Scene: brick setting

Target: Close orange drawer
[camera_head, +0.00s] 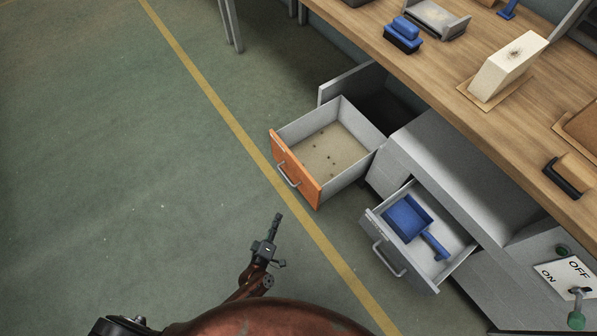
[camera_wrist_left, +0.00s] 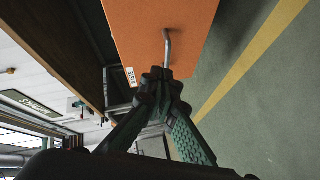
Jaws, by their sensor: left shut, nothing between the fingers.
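The orange-fronted drawer (camera_head: 296,169) stands pulled out from the workbench in the head view, its tray empty but for a few small dark specks. A grey bar handle (camera_head: 288,174) is on its front. In the left wrist view the orange front (camera_wrist_left: 160,30) and its handle (camera_wrist_left: 167,48) lie ahead of my fingertips. My left gripper (camera_head: 277,219) is shut and empty, in front of the drawer and a little below its front in the picture; it also shows in the left wrist view (camera_wrist_left: 163,80). I cannot tell whether the fingertips touch the handle. My right gripper is not in view.
A grey drawer (camera_head: 372,225) holding a blue dustpan (camera_head: 407,216) is also open, to the right. The wooden workbench top (camera_head: 440,70) carries a blue brush (camera_head: 403,35) and a pale block (camera_head: 508,67). The green floor (camera_head: 120,170) at the left is clear.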

